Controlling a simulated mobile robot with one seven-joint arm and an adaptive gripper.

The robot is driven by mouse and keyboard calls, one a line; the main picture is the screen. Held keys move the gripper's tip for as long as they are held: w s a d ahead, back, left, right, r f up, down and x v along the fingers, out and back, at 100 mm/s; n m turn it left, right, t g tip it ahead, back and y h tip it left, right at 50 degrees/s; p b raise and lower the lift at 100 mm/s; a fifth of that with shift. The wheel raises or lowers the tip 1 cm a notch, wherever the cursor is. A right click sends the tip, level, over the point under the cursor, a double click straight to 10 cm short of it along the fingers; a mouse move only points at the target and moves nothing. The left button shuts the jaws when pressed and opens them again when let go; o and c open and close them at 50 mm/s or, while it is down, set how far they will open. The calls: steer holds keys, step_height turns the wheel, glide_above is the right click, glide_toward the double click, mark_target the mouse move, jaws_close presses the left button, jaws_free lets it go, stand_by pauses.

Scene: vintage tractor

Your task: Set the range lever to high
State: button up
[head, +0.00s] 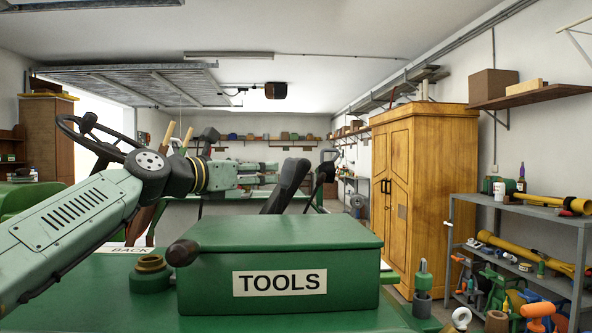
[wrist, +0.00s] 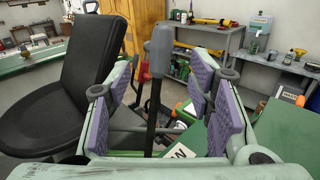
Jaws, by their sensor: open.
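In the wrist view a lever (wrist: 156,100) with a black shaft and a grey grip stands upright between the two purple-padded fingers of my gripper (wrist: 163,78). The fingers are open, with a gap on each side of the shaft. I cannot tell which position the lever is in. A white label (wrist: 180,151) lies low beside it, mostly cut off. A red knob (wrist: 143,72) shows just left of the lever. In the head view my gripper (head: 274,172) reaches right, above and behind the green toolbox.
The green toolbox (head: 280,265) stands in front, below my arm. The black seat (wrist: 85,75) is close on the left in the wrist view. The steering wheel (head: 100,140) is at the left in the head view. A wooden cabinet (head: 425,190) and grey shelf (head: 520,215) stand right.

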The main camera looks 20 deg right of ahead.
mark_target(283, 170)
steer(key=p+x, duration=0.3)
steer(key=x, duration=0.6)
steer(key=shift+d+p, duration=0.2)
steer(key=shift+p, duration=0.15)
steer(key=shift+w+d, duration=0.25)
steer(key=shift+d, duration=0.1)
steer(key=shift+c, duration=0.2)
jaws_close()
steer(key=shift+a, duration=0.1)
